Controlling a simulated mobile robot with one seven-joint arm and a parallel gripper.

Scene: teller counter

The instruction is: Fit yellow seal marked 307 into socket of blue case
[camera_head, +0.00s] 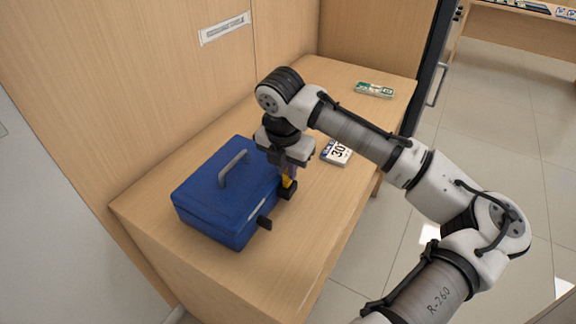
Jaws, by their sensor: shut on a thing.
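The blue case (222,190) stands shut on the wooden counter, with a grey handle on its lid. A small black part (265,223) sticks out at its front side; I cannot tell whether it is the socket. My gripper (288,187) points down at the right side of the case. It is shut on a small yellow piece (287,181), the seal, mostly hidden between the dark fingers. Its marking does not show. I cannot tell whether the seal touches the case.
A green and white packet (374,90) lies farther back. A wooden wall rises behind the case. The counter's front right part is clear.

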